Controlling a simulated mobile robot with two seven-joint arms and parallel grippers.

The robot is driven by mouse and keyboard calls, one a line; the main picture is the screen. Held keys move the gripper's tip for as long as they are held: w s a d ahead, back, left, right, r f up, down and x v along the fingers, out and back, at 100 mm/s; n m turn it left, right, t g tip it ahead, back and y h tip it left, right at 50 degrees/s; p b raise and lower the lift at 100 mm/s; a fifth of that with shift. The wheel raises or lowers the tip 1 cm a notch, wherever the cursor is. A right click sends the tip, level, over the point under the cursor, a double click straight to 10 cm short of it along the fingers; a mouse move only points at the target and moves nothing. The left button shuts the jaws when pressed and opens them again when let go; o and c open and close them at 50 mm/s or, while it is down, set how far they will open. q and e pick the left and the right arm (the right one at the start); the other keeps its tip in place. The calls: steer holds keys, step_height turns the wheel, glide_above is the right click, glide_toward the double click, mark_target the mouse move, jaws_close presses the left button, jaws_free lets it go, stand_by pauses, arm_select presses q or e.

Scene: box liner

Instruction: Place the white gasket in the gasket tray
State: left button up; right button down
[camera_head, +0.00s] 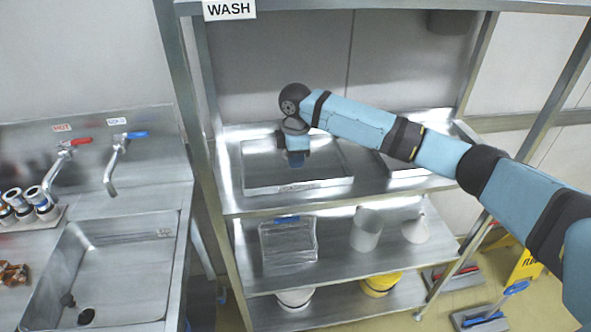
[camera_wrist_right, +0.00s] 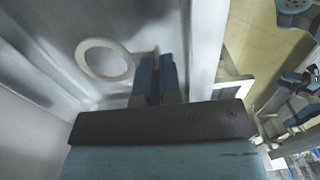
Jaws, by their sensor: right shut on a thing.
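A metal tray (camera_head: 300,187) with a small label on its front edge sits at the left of the upper shelf. My right gripper (camera_head: 295,160) reaches down from above into this tray. In the right wrist view, its two blue fingers (camera_wrist_right: 158,80) are closed with a thin pale piece (camera_wrist_right: 156,52) between them, seen edge-on; I cannot tell what it is. A white ring, the gasket (camera_wrist_right: 82,60), shows just left of the fingers over the tray floor. Whether it touches the left finger is unclear. The ring is hidden in the head view. My left gripper is not in view.
A second tray (camera_head: 405,173) stands to the right on the same shelf. A sink (camera_head: 120,265) is at left. Shelf posts (camera_head: 195,120) flank the opening.

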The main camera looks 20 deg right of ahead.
mark_target(296, 181)
steer(key=shift+f+p, duration=0.3)
steer(key=shift+f, duration=1.9)
steer(key=shift+f, duration=0.1)
steer(key=c, duration=1.3)
jaws_free()
step_height(296, 181, up, 11)
steer(key=shift+r+b, duration=0.1)
steer(key=shift+b, duration=0.95)
steer(key=shift+r, duration=0.55)
steer(key=shift+f, duration=0.1)
